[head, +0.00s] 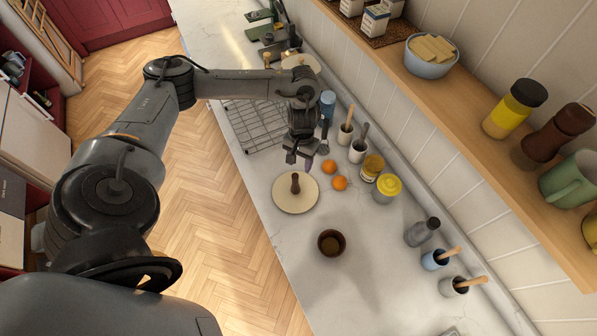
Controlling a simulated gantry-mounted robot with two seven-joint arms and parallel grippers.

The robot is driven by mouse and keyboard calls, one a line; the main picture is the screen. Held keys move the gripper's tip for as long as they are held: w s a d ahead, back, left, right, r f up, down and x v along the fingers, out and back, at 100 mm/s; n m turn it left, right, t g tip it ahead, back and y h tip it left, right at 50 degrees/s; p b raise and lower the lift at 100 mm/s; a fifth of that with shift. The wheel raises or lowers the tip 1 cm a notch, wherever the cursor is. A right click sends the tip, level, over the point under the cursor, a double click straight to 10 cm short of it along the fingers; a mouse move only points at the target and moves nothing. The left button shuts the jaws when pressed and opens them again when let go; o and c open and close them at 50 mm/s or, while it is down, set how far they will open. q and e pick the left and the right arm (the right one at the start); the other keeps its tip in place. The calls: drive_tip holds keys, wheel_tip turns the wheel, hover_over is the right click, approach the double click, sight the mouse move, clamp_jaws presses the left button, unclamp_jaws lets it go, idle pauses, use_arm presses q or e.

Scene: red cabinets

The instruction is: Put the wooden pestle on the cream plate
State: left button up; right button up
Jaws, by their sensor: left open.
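The wooden pestle (295,184), small and dark brown, stands roughly upright on the cream plate (294,207). The plate is round and lies on the light counter near its left edge. My left gripper (298,164) is open and empty, with its fingertips pointing down just beyond the pestle in the picture. It looks apart from the pestle, though the exact height gap is hard to tell. My right gripper is not in view.
A brown bowl (331,243) stands below the plate in the picture. Two oranges (339,183), yellow-lidded jars (386,189) and several cups with wooden handles line the wall side. A wire rack (252,127) lies beyond. A wooden shelf (455,110) runs above on the right.

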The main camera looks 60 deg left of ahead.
use_arm(q)
drive_tip(key=w+d+f+m+t+h, duration=0.15)
drive_tip(key=d+m, duration=0.25)
drive_tip(key=d, duration=0.7)
drive_tip(key=w+d+f+m+t+h, duration=0.1)
drive_tip(key=w+d+f+m+t, duration=0.2)
drive_tip(key=d, duration=0.9)
drive_tip(key=s+d+r+m+t, duration=0.35)
drive_tip(key=d+r, duration=0.25)
drive_tip(key=d, duration=0.4)
drive_tip(key=s+a+n+g+y, duration=0.2)
drive_tip(key=s+a+g+y, duration=0.1)
drive_tip(key=s+a, duration=0.8)
drive_tip(key=shift+s+a+r, duration=0.3)
drive_tip(key=shift+s, duration=0.45)
